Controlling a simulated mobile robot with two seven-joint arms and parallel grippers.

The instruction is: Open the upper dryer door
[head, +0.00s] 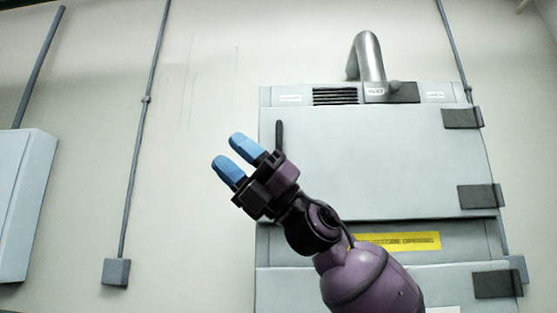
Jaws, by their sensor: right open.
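The upper dryer door (390,155) is a pale grey panel on the dryer cabinet. It looks closed, with dark hinges (481,196) on its right side. A dark upright handle (279,136) shows near its upper left edge, partly hidden behind my right gripper. My right gripper (237,158) has two blue fingertips spread apart with nothing between them. It points up and left, in front of the door's left edge. The picture does not show whether it touches the handle. My left gripper is not in view.
A vent pipe (370,58) rises from the cabinet top. A yellow label strip (402,242) sits below the upper door, above a lower door (440,289). A grey wall box (22,205) is at the far left. Bare wall lies left of my gripper, crossed by a conduit (145,130).

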